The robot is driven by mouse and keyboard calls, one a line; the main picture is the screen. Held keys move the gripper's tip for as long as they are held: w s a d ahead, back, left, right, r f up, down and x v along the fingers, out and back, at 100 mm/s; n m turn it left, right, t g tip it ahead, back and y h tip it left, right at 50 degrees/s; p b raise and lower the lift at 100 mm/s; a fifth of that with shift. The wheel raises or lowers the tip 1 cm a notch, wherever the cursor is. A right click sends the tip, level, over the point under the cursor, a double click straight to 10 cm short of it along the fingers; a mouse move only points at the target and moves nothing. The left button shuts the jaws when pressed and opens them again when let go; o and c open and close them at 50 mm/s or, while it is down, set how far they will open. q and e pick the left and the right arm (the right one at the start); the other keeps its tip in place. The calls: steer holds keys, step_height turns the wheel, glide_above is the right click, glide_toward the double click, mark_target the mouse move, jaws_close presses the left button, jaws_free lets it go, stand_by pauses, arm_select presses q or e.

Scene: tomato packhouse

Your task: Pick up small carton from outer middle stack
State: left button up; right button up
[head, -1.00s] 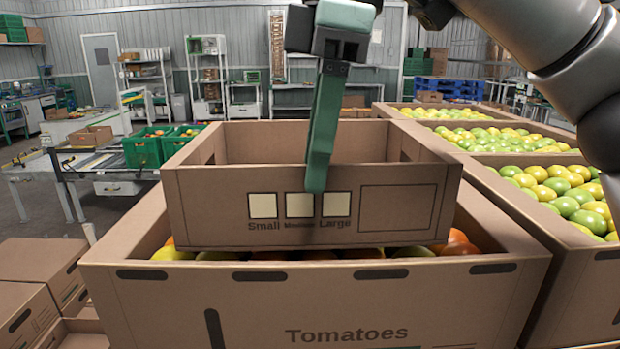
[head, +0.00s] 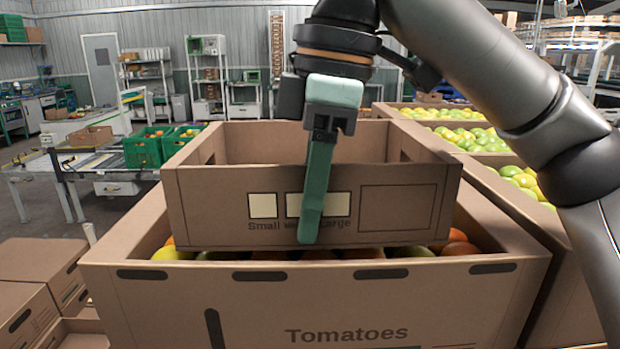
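A small brown carton (head: 400,215), open at the top, rests on tomatoes in a large carton marked Tomatoes (head: 250,310). Its front wall carries three pale squares and size words, partly covered by my gripper. My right gripper (head: 308,238) points down at this front wall. One green finger shows in front of the wall, its tip near the wall's lower edge. The other finger is not visible, so its opening cannot be told. My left gripper is not in view. Flat brown cartons (head: 40,265) are stacked at the lower left.
Large cartons of green and yellow tomatoes (head: 465,137) stand at the right, partly behind my arm. Grey floor shows at the far left.

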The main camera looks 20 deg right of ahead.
jaws_close()
stand_by(1.1)
